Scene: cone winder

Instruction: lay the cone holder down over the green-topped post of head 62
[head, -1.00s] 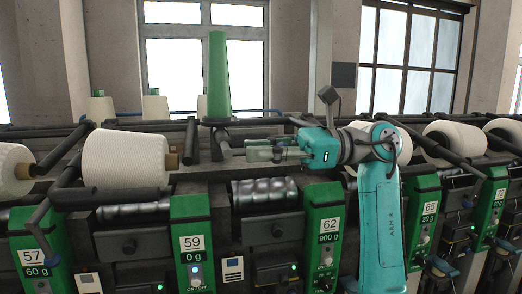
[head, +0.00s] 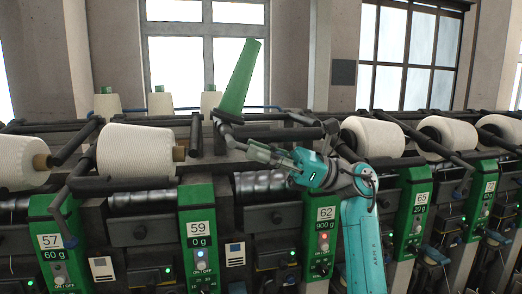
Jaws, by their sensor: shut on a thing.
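The cone holder of head 62 is a dark arm (head: 226,117) that carries a tall green cone (head: 241,76), with no yarn on it. The green cone leans to the right against the window. My gripper (head: 257,151) is shut on the holder's dark lower bar, just below and right of the cone's base; its fingers hide the exact contact. The green-topped post of head 62 (head: 322,228), marked 62 and 900 g, stands below and to the right of my gripper. My teal arm rises in front of the machine just right of this post.
White yarn cones lie on the neighbouring heads at left (head: 135,150) and right (head: 372,138). Green posts 59 (head: 199,238) and 65 (head: 416,205) stand on either side. Dark bars (head: 270,133) run just behind my gripper.

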